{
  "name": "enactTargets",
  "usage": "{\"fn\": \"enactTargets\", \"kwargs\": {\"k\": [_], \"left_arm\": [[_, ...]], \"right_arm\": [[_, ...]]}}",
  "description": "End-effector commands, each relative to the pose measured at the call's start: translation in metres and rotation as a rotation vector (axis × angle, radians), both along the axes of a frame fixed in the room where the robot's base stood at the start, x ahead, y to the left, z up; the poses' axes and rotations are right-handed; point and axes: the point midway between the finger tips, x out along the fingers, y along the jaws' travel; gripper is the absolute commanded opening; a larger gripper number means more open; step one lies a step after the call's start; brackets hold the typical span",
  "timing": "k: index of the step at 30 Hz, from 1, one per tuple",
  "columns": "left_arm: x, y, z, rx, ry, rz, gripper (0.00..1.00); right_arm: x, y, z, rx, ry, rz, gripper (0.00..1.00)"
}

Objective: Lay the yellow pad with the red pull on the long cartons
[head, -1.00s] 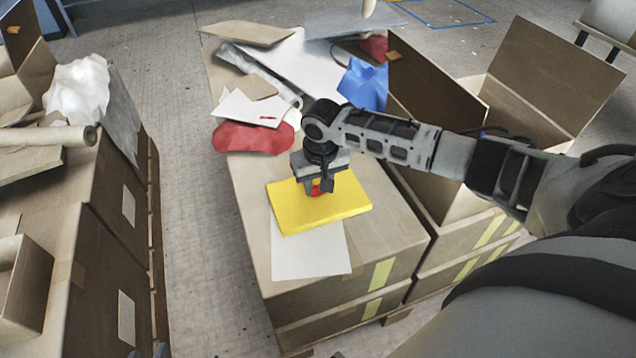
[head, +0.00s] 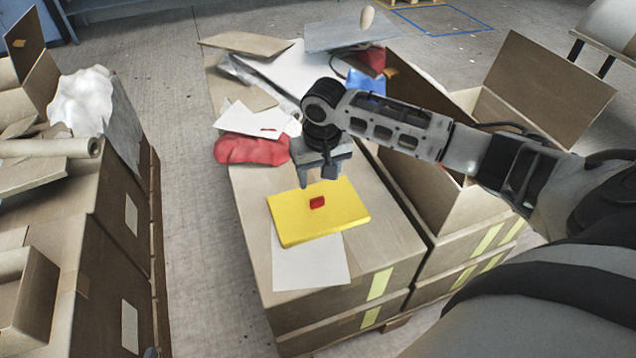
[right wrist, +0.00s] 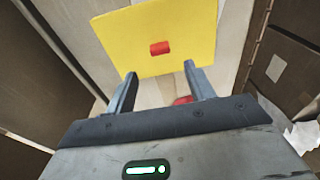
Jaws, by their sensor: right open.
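The yellow pad (head: 340,222) lies flat on the top of the long cartons (head: 390,262), partly over a white sheet. Its red pull (head: 317,202) stands up near the middle of the pad and is free. My right gripper (head: 322,182) is open and empty, above and just behind the pad, apart from the pull. In the right wrist view the pad (right wrist: 190,28) and pull (right wrist: 160,48) show beyond the two spread fingers (right wrist: 161,80). My left gripper is not in view.
A white sheet (head: 310,268) lies in front of the pad. A red cloth (head: 250,150), papers, a blue item (head: 366,82) and boards lie behind. An open carton (head: 440,180) stands to the right. Another carton stack (head: 100,240) stands at left across a floor gap.

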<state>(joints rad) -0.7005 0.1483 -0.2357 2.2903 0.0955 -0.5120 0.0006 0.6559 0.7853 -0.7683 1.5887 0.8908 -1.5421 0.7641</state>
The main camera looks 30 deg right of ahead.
Motion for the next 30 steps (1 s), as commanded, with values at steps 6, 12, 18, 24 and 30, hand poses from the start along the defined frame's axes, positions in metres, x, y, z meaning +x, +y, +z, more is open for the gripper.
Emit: {"fn": "enactTargets", "kwargs": {"k": [6,12,18,24,30], "left_arm": [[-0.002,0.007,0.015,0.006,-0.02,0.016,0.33],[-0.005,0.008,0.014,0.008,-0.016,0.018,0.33],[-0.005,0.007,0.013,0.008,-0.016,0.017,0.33],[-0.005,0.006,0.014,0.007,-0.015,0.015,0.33],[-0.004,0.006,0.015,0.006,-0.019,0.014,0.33]], "right_arm": [[-0.004,0.001,0.033,0.0,-0.001,0.001,0.54],[-0.013,0.027,0.018,0.041,-0.027,0.076,0.54],[-0.056,0.131,-0.035,0.239,-0.237,0.334,0.54],[-0.112,0.199,-0.033,0.37,-0.581,0.435,0.54],[-0.151,0.189,-0.003,0.267,-0.853,0.406,0.54]]}}
